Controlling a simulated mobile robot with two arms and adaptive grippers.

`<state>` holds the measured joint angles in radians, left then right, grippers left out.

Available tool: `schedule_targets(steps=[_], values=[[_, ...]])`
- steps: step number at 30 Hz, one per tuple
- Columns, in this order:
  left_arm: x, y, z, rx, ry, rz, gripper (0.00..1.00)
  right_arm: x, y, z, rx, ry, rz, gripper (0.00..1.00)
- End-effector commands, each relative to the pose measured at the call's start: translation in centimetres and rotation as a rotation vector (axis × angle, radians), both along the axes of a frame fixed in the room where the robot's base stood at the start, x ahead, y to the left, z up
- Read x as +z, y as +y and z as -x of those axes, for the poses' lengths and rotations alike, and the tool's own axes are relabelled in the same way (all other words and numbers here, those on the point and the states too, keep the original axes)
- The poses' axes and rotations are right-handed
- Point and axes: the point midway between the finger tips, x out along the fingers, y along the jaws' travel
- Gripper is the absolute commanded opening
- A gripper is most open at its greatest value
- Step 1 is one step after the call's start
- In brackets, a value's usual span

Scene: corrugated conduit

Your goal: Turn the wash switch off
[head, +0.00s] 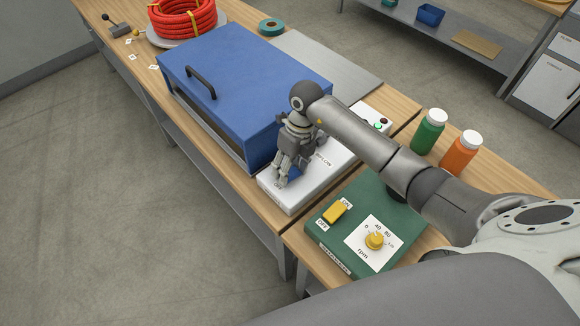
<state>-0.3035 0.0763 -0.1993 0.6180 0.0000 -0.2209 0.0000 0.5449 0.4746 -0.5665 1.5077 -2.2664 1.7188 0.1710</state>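A white box (312,186) stands on the bench in front of the blue lidded case. A blue part (295,171), which looks like a switch, shows on its top, with an "OFF" label (278,185) near its front left. My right gripper (284,175) points down over this box, its fingers at the blue part and covering much of it. I cannot tell whether they touch it or how far apart they are. The switch's position is hidden, and the wording that would name it as the wash switch is too small to read. My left gripper is not in view.
A green control box (340,244) with a yellow switch (335,212) and an rpm knob (375,240) stands nearer, below my forearm. The blue case (240,75) is just behind the gripper. Green (429,132) and orange (461,154) bottles stand right of my arm.

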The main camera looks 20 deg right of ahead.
Motion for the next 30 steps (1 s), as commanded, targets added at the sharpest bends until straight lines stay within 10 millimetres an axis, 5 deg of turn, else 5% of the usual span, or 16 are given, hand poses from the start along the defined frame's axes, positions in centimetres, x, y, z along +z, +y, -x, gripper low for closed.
schedule_targets(steps=[3,30], values=[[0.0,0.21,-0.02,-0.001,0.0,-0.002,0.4,0.03,0.0,-0.01,0.0,0.0,0.0,0.28],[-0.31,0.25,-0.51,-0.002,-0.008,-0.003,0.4,0.12,0.59,0.15,-0.002,-0.083,0.235,0.28]])
